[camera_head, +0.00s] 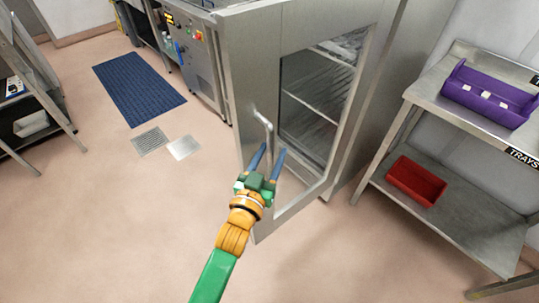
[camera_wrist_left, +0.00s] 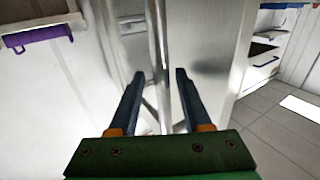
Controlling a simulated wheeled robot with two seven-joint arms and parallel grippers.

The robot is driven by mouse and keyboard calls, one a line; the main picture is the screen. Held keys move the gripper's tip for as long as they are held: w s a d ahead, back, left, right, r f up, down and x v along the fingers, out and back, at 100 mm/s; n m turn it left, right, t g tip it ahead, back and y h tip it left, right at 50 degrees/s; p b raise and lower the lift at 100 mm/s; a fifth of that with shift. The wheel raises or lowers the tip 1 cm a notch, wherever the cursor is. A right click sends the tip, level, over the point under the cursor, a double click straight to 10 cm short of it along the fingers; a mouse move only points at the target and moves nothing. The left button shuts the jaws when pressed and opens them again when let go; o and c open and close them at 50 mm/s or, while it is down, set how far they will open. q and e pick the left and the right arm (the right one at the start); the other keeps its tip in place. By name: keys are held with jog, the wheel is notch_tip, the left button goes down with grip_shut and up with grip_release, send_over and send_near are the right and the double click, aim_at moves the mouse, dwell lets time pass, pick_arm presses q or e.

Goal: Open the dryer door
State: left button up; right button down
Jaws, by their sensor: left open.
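The dryer is a tall steel cabinet whose door (camera_head: 256,205) has a glass window (camera_head: 318,105) showing wire racks inside. I cannot tell surely whether the door is fully closed or slightly ajar. Its upright metal handle (camera_head: 264,125) is on the left of the window. My left gripper (camera_head: 269,152) is open in front of the door at the handle's lower part. In the left wrist view, the handle bar (camera_wrist_left: 160,65) shows between the two dark fingers (camera_wrist_left: 158,85), with room on both sides. Contact is not visible. My right gripper is not in view.
A steel shelf (camera_head: 455,220) on the right carries a purple tray (camera_head: 488,95) on top and a red tray (camera_head: 416,181) below. A control cabinet (camera_head: 197,65) and blue mat (camera_head: 139,88) are behind left. The floor left of the door is clear.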

pick_arm(q)
jog(key=shift+d+f, duration=0.1)
jog(key=shift+s+a, duration=0.2)
jog(key=shift+s, duration=0.15)
jog(key=v, duration=0.6)
jog(key=shift+b, duration=0.3)
jog(key=shift+s, duration=0.15)
